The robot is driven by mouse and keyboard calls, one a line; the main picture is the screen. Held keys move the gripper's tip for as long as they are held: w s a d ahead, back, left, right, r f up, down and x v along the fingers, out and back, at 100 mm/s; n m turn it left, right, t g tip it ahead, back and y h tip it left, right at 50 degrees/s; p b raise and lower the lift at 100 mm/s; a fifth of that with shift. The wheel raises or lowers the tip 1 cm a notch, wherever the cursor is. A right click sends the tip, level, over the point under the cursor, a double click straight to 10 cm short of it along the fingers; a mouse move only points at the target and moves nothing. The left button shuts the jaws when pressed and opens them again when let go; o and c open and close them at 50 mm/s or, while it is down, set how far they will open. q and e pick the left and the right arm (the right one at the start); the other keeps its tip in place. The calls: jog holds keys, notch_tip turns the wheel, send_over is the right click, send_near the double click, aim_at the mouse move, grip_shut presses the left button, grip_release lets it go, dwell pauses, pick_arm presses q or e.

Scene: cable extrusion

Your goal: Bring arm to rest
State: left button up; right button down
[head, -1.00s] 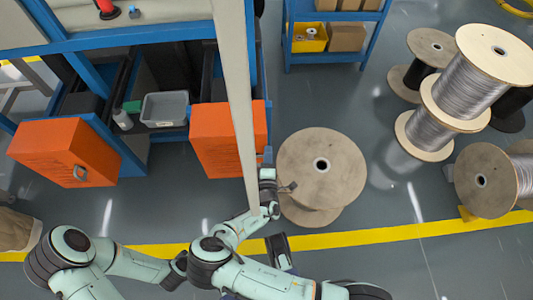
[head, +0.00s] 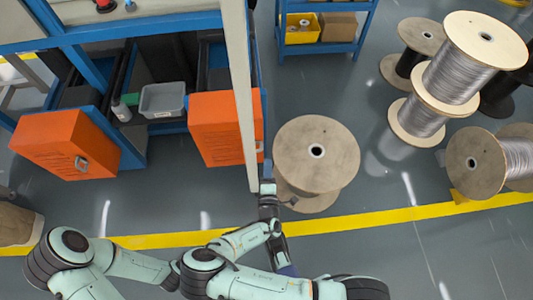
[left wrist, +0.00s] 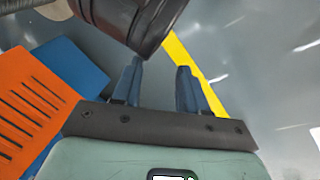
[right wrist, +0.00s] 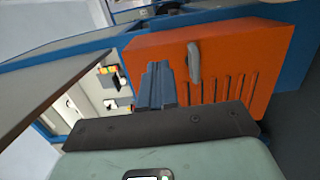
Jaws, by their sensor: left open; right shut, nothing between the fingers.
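My right gripper (head: 267,172) is in the middle of the head view, between an orange cabinet and a wooden spool. In the right wrist view its blue fingers (right wrist: 157,85) are together and empty, pointing toward the orange cabinet (right wrist: 205,70) with its grey handle. My left gripper shows in the left wrist view (left wrist: 159,88), with its two blue fingers apart and nothing between them. A dark rounded arm part of mine is just beyond its left finger. In the head view the left gripper is mostly hidden by my arms.
Orange cabinets (head: 65,143) (head: 228,130) hang on the blue workbench frame (head: 130,155). A pale post (head: 239,100) stands by the right gripper. A wooden spool (head: 316,165) is close on the right; wire spools (head: 440,85) stand farther right. Floor by the yellow line (head: 400,216) is clear.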

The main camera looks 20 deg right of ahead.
pick_arm(q)
jog(key=shift+s+d+r, duration=0.1)
jog(key=shift+s+r, duration=0.1)
jog(key=shift+s, duration=0.15)
pick_arm(e)
jog(key=shift+v, duration=1.4)
jog(key=shift+d, duration=0.1)
